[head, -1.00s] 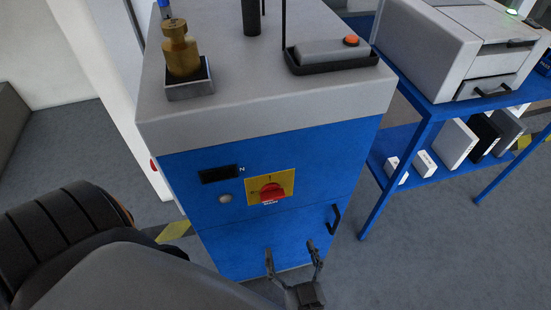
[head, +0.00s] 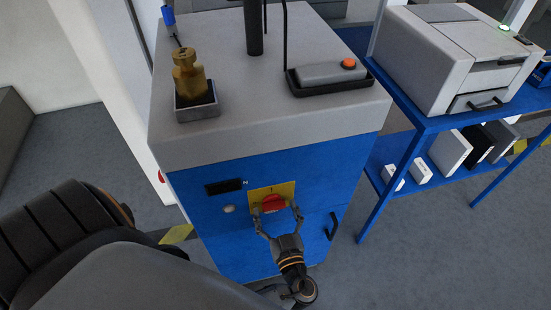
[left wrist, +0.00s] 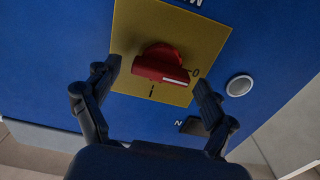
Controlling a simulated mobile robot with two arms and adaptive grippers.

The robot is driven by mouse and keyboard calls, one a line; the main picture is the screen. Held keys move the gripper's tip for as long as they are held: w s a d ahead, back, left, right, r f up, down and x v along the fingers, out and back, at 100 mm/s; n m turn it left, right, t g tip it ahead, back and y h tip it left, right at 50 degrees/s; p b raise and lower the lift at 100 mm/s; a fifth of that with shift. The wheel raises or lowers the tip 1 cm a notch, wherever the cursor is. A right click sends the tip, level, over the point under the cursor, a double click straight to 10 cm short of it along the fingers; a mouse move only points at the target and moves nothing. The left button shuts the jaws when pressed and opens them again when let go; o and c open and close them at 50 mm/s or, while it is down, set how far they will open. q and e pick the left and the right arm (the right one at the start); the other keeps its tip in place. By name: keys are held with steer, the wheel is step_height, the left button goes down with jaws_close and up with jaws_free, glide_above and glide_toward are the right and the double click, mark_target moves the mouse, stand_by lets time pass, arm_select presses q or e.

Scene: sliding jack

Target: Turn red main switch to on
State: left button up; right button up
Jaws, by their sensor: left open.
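The red main switch (head: 273,203) is a rotary knob on a yellow plate (head: 256,192) on the blue cabinet front. In the left wrist view the red knob (left wrist: 160,62) lies crosswise, and the white mark on its bar is towards the "0" on the yellow plate (left wrist: 203,38); an "I" mark is below the knob. My left gripper (head: 277,213) is at the switch, with its open fingers one on each side of the knob. The open left fingers (left wrist: 158,79) show a gap to the knob in the left wrist view. My right gripper is out of view.
A round pale button (left wrist: 239,86) and a small dark display (head: 225,187) sit beside the plate. A black handle (head: 332,226) is at the lower right of the cabinet. A brass weight (head: 188,75) and an orange-button control box (head: 330,74) are on top. A blue table (head: 405,130) stands right.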

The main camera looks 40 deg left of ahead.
arm_select(q)
steer(key=shift+a, duration=0.1)
steer(key=c, duration=1.1)
steer(key=shift+c, duration=0.2)
